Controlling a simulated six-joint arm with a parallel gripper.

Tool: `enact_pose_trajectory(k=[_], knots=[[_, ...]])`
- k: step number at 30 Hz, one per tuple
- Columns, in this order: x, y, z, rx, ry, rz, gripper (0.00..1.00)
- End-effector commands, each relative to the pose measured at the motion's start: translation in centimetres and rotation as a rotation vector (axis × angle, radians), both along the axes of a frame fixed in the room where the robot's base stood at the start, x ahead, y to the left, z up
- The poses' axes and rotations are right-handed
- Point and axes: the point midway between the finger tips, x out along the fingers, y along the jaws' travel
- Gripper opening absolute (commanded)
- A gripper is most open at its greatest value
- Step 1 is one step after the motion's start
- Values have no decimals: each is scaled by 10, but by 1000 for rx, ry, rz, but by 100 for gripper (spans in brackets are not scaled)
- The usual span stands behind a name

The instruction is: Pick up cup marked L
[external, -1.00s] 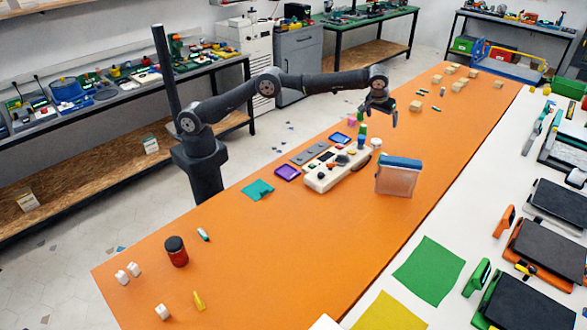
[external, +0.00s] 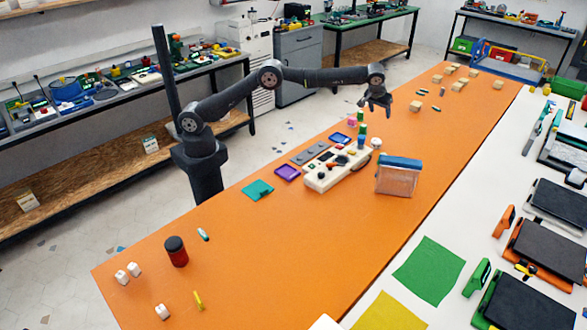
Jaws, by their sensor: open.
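My gripper (external: 376,108) is open and empty. It hangs fingers down above the orange table (external: 290,240), over the area behind the white panel. No cup with a readable L shows in this view. Small upright pieces stand below the gripper: a green one (external: 362,129), with a blue one just under it and a pink one (external: 352,122) to the left. A small pale round piece (external: 376,143) stands beside them. They are too small to tell whether any is a cup or carries a letter. The gripper looks apart from them.
A white panel with buttons (external: 322,178) and a clear box with a blue lid (external: 397,178) stand mid-table. A dark-lidded red jar (external: 176,251) and white cubes stand at the near left. Several wooden blocks (external: 457,86) lie at the far end. The near middle is mostly clear.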

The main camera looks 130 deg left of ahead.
Motion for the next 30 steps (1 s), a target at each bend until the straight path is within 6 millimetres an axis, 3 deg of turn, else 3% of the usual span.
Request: enact_pose_trajectory(k=[1, 6, 9, 13, 18, 30], knots=[[-31, 33, -10, 10, 3, 13, 64], [-132, 121, -41, 63, 2, 12, 64], [-187, 155, -56, 91, 3, 10, 64], [-238, 179, -69, 117, 6, 7, 64], [-264, 191, -78, 132, 7, 3, 64], [-265, 225, -132, 132, 9, 3, 64]])
